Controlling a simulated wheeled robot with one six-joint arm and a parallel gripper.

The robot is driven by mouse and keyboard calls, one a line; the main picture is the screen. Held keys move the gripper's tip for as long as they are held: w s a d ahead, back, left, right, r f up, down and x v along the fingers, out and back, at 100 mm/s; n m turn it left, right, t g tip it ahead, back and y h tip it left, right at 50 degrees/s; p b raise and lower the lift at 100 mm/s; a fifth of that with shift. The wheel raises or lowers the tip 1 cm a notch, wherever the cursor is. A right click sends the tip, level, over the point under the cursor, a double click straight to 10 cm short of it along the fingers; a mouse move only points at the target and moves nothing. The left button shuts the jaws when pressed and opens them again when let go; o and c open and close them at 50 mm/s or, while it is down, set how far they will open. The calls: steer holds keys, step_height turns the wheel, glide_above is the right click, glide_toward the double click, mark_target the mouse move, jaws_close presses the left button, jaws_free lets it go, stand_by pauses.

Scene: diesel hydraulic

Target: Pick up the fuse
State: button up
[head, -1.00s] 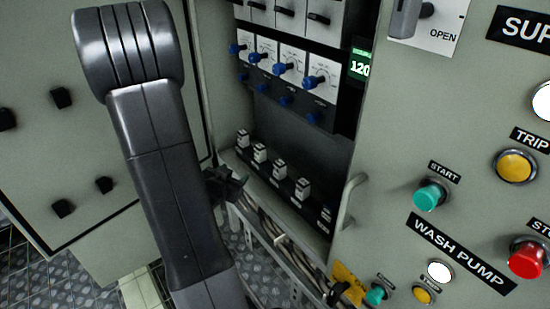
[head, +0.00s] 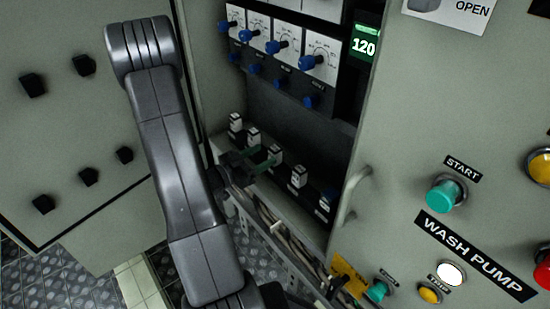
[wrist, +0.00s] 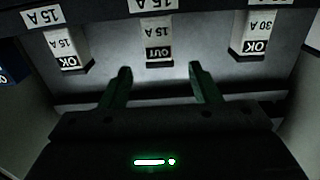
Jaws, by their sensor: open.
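A row of white fuses stands in the dark panel recess, and the middle fuse (head: 275,154) is closest to my gripper (head: 263,157). In the wrist view, the fuse ahead (wrist: 158,44) is labelled "OUT" and "15 A", upside down. My gripper (wrist: 159,72) is open and empty there, its two green-lit fingers apart and pointing at that fuse, one to each side. The fingertips appear just short of the fuse; I cannot tell the exact gap. Other fuses flank it: an "OK 15 A" fuse (wrist: 68,46) at left and an "OK 30 A" fuse (wrist: 252,40) at right.
Blue knobs (head: 277,47) sit above the fuse row. A cabinet handle (head: 357,192) stands at the recess's right edge. Cables (head: 275,228) run below the fuses. A green START button (head: 445,194) is on the panel at right.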

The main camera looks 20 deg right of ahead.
mark_target(279, 148)
steer(key=shift+x, duration=1.1)
steer(key=x, duration=0.1)
steer(key=b+x, duration=0.2)
steer(key=x, duration=0.1)
steer(key=shift+f, duration=0.35)
steer(key=shift+w+d+r, duration=0.1)
steer(key=shift+w+d, duration=0.1)
steer(key=shift+d, duration=0.35)
steer(key=c, duration=1.1)
